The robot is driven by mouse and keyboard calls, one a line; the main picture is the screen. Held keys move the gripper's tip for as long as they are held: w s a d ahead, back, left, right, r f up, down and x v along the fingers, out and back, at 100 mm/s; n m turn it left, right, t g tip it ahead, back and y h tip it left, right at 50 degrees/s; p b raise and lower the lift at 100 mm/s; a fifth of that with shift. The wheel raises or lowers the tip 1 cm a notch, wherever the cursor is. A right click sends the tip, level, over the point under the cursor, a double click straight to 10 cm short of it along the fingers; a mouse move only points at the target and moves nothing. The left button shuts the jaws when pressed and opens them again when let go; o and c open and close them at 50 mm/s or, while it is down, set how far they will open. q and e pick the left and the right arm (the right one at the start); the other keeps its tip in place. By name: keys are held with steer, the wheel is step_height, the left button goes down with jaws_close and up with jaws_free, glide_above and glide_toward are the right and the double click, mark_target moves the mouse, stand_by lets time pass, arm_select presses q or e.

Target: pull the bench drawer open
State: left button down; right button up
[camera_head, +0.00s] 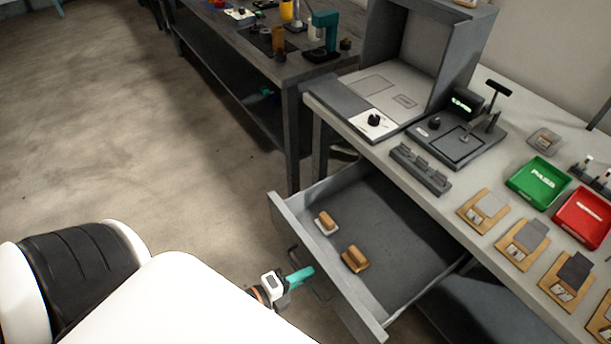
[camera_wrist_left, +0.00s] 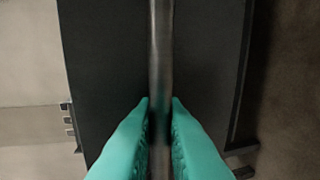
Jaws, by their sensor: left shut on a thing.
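The bench drawer (camera_head: 400,235) stands pulled out from under the bench top, its grey interior showing in the head view. Its front panel (camera_head: 322,262) faces my side. The dark bar handle (camera_head: 297,262) is on that front, partly hidden by my gripper. My left gripper (camera_head: 303,276) is at the handle with its teal fingers. In the left wrist view the teal fingers (camera_wrist_left: 160,108) are shut on either side of the handle bar (camera_wrist_left: 161,50), which runs down the picture. My right gripper is in neither view.
Two small wooden-handled blocks (camera_head: 355,259) (camera_head: 326,223) lie in the drawer. On the bench are a grey booth (camera_head: 425,50), a green tray (camera_head: 538,180), a red tray (camera_head: 583,217) and several wooden sample boards (camera_head: 523,243). Open floor (camera_head: 150,130) lies to the left.

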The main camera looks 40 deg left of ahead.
arm_select(q)
steer(key=c, duration=1.8)
jaws_free()
steer(key=shift+c, duration=0.2)
steer(key=b+v, duration=0.1)
steer(key=v, duration=1.1)
